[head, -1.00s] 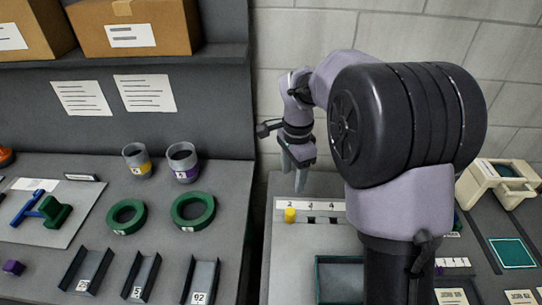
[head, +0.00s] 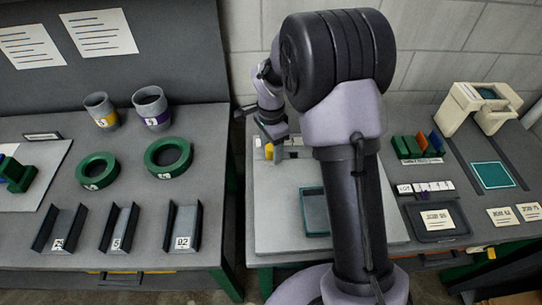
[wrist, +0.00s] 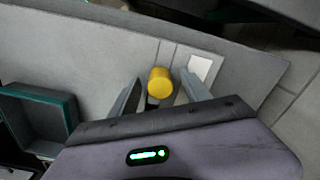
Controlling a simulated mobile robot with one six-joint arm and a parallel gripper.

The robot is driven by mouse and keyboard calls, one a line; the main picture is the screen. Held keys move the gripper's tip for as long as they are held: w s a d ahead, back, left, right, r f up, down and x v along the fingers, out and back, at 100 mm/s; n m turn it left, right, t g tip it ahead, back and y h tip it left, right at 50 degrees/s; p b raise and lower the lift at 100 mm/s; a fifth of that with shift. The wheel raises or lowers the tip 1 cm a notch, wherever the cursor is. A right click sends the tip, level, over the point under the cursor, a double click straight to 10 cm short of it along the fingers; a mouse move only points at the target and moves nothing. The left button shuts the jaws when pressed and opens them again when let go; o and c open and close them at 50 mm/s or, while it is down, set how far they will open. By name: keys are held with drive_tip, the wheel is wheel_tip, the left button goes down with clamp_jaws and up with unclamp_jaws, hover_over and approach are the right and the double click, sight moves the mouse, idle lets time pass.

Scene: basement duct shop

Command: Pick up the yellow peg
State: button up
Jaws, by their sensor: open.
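The yellow peg (wrist: 160,82) is a short round cylinder, seen end-on in the wrist view between my two open fingers. In the head view only a small part of the peg (head: 268,152) shows beside my gripper (head: 274,150), which hangs low over the strip at the back of the right-hand table. The fingers in the wrist view stand on either side of the peg, with a visible gap at each side. The peg's lower part is mostly hidden by my gripper's body.
A teal-rimmed tray (head: 315,231) lies in front of the peg; it also shows in the wrist view (wrist: 72,112). A pale label (wrist: 201,68) lies close to the peg. Green, blue and orange blocks (head: 417,145) stand to the right. A gap separates the two tables.

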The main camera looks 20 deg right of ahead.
drive_tip(key=shift+r, duration=0.15)
drive_tip(key=shift+c, duration=0.7)
drive_tip(key=c, duration=1.1)
